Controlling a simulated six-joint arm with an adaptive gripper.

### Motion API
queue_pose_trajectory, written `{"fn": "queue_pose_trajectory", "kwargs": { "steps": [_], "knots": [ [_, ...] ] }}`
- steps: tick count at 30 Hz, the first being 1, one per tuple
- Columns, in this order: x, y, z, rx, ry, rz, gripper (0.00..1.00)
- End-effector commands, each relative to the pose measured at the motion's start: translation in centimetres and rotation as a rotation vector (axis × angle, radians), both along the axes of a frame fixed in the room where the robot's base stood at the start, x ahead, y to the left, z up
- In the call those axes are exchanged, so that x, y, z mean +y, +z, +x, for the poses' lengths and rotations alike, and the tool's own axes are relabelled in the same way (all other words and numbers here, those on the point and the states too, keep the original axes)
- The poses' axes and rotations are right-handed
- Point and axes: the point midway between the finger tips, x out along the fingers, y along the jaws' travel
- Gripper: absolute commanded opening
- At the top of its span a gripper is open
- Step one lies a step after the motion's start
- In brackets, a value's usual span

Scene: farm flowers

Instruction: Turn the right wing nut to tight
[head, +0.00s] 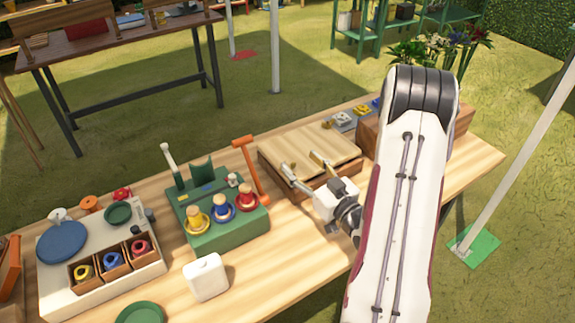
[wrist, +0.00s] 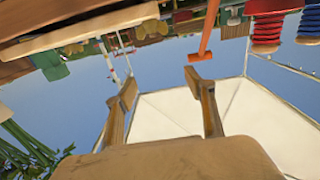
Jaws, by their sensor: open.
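A wooden press-like board (head: 300,143) lies on the table in the middle of the head view. In the wrist view my gripper (wrist: 161,84) also shows open and empty, with sky and a pale canopy behind the fingers. I cannot make out the right wing nut in either view; it is too small or hidden by my gripper and arm.
An orange hammer-shaped tool (head: 251,165) stands left of the board, beside a green stand (head: 225,237) with several coloured spools. A white block (head: 206,277) and a tray of parts (head: 60,290) are further left. A wooden box (head: 372,135) lies behind my arm. The front table middle is clear.

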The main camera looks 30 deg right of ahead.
Motion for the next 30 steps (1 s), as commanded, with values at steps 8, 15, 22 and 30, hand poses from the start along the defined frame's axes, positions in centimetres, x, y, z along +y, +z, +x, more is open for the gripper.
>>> {"fn": "queue_pose_trajectory", "kwargs": {
  "steps": [8, 15, 22, 30],
  "knots": [
    [0.0, -2.2, 0.0, 0.001, 0.0, 0.001, 0.54],
    [0.0, -4.0, 0.0, 0.001, 0.0, 0.001, 0.54],
    [0.0, -5.7, 0.0, 0.0, 0.0, 0.001, 0.54],
    [0.2, -5.9, 2.8, -0.002, 0.004, -0.003, 0.54]
  ]
}}
